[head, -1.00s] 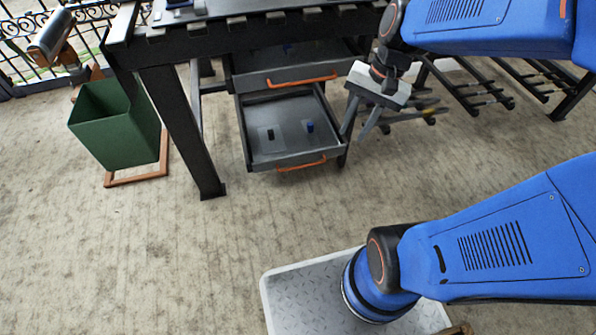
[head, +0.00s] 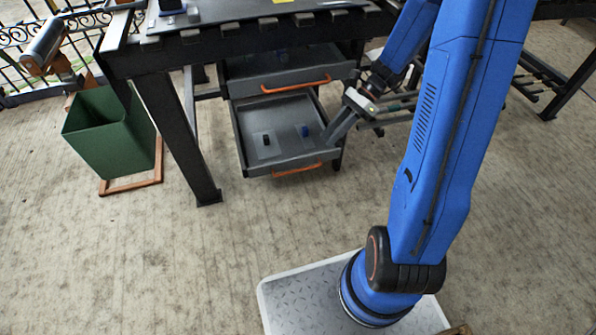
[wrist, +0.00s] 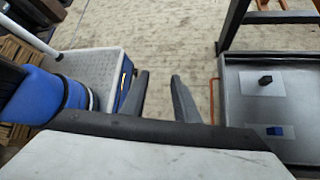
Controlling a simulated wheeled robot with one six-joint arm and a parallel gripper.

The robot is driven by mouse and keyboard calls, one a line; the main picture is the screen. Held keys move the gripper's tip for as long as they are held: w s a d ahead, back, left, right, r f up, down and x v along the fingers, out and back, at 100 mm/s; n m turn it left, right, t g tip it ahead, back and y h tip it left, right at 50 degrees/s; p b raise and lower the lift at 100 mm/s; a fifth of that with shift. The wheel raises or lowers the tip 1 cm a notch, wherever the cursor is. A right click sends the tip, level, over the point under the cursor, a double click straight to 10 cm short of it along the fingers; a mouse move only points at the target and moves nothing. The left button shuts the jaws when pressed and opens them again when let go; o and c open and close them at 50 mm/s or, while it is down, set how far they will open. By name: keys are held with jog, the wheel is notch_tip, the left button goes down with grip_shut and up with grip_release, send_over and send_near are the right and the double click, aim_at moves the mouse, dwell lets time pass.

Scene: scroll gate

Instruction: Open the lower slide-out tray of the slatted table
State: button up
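The slatted table (head: 240,38) is dark metal with two grey trays under it. The lower tray (head: 254,147) stands pulled out well beyond the upper tray (head: 243,83). Its orange handle (head: 297,169) is at the front edge. A dark and a blue small item lie in it. My gripper (head: 328,139) is at the right side of the lower tray near its front corner. I cannot tell if it touches the tray. In the wrist view my gripper (wrist: 159,75) has its fingers apart with nothing between them. The orange handle (wrist: 213,100) is to their right.
A green bin (head: 105,130) in a wooden frame stands left of the table leg (head: 178,135). My base is at the lower right of the head view. The floor in front of the tray is clear.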

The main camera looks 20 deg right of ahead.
jog(key=w+d+f+m+t+y, duration=0.2)
jog(key=d+f+m+t, duration=0.1)
jog(key=f+m, duration=0.65)
jog(key=w+d+f+m+t+y, duration=0.3)
jog(key=f+m, duration=0.3)
jog(key=f, duration=0.6)
jog(key=w+d+f+m+t+y, duration=0.25)
jog(key=f+m, duration=0.45)
jog(key=f, duration=0.4)
jog(key=shift+m+h, duration=0.25)
jog(key=shift+h, duration=0.2)
jog(key=x, duration=1.6)
jog(key=shift+w+a+r, duration=0.1)
jog(key=shift+w+a, duration=0.15)
grip_shut()
